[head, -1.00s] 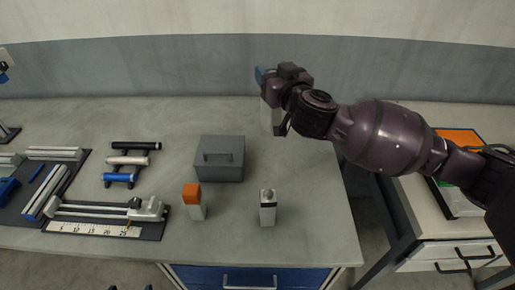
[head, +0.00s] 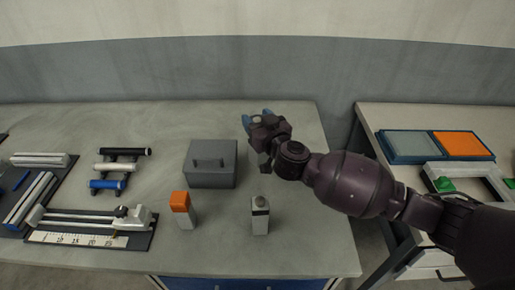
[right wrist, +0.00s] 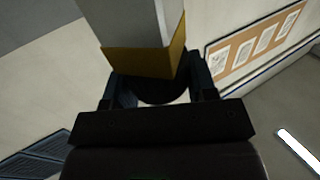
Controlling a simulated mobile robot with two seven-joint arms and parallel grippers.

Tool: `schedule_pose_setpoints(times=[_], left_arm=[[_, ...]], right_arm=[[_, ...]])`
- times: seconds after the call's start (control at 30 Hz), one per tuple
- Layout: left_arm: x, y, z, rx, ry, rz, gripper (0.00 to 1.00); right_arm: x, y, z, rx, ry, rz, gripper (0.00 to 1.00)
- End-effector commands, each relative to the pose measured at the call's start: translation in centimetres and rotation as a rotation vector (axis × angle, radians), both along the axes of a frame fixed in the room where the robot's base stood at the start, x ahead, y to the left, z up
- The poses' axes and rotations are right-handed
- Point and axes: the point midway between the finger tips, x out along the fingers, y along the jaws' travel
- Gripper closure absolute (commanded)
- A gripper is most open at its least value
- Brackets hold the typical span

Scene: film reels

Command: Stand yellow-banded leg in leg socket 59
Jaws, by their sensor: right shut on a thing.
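The yellow-banded leg shows in the right wrist view as a pale grey square bar with a yellow band (right wrist: 150,60) at its near end. My right gripper (right wrist: 155,92) is shut on it at the band, with a finger on each side. In the head view my right gripper (head: 258,122) is above the back right part of the bench, and its arm hides most of the held leg. I cannot make out a socket marked 59. My left gripper is not in view.
On the bench (head: 310,225) stand a grey lidded box (head: 211,165), an orange-topped block (head: 181,208) and a grey-white block (head: 260,217). A rack of rollers (head: 118,168) and a ruler rig (head: 85,222) lie left. A side table holds a blue-orange tray (head: 410,150).

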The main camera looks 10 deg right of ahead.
Motion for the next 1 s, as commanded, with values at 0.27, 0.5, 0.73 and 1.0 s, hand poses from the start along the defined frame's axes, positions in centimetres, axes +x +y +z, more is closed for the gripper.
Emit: schedule_pose_setpoints(times=[0.27,0.5,0.73,1.0], left_arm=[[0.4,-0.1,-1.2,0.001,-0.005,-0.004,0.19],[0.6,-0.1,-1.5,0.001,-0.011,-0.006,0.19],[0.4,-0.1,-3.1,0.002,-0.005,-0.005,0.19],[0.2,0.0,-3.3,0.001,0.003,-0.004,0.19]], right_arm=[[0.0,0.0,-4.2,0.000,-0.001,0.000,0.95],[0.0,0.0,-5.7,0.000,-0.001,0.000,0.95],[0.0,0.0,-8.8,0.001,0.001,-0.001,0.95],[0.0,0.0,-8.7,0.000,-0.002,0.001,0.95]])
